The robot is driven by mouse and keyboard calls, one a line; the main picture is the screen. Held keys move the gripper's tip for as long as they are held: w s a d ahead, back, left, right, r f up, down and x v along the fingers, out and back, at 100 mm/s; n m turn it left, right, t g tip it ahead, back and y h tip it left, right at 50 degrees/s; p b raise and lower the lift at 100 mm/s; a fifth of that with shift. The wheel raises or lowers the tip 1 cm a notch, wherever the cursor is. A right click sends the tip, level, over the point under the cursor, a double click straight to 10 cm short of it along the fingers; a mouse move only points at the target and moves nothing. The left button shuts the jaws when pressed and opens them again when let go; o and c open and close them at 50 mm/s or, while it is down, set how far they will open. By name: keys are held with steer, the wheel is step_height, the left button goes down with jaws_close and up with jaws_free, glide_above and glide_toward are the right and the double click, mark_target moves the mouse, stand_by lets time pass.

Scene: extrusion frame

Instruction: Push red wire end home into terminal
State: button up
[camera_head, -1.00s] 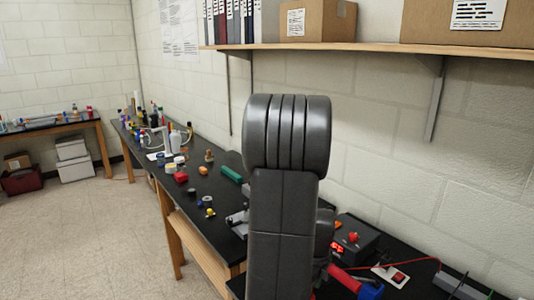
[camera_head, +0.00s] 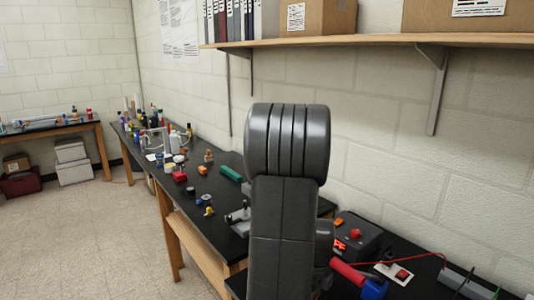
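A thin red wire (camera_head: 412,257) runs across the black bench at the lower right. Its right end bends down near a grey block (camera_head: 462,283), which may be the terminal. I cannot tell whether the wire end is in it or only beside it. My dark grey arm link stands upright in the middle of the view and covers part of the bench. My gripper is not visible.
A dark box (camera_head: 357,236) with a red knob and lit red display stands behind the wire. A wooden shelf (camera_head: 365,44) overhangs. Floor at left is clear.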

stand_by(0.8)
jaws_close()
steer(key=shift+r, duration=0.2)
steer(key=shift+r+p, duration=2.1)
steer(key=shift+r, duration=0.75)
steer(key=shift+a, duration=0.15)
